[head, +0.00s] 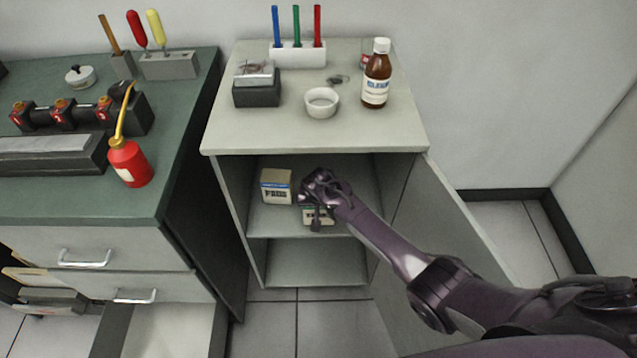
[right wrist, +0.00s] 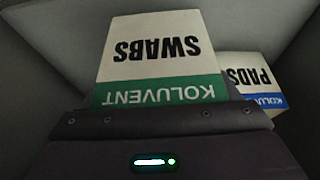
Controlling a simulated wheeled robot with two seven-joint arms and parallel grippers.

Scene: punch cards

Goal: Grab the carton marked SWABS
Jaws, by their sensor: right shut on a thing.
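The carton marked SWABS (right wrist: 155,50) is white with a green band reading KOLUVENT and looks upside down in the right wrist view. In the head view its lower part (head: 319,219) shows below my right gripper (head: 318,200), on the upper shelf of the cabinet. My right gripper is shut on this carton; the gripper and wrist hide most of it from the head. A carton marked PADS (head: 276,188), white with a blue band, stands just left of it; it also shows in the right wrist view (right wrist: 250,78). My left gripper is in neither view.
The cabinet (head: 222,141) is open in front, its door (head: 418,225) swung out to the right beside my right arm. A brown bottle (head: 376,80), a white bowl (head: 322,103) and a pen holder (head: 298,54) stand on top. A green-topped bench (head: 185,110) is at left.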

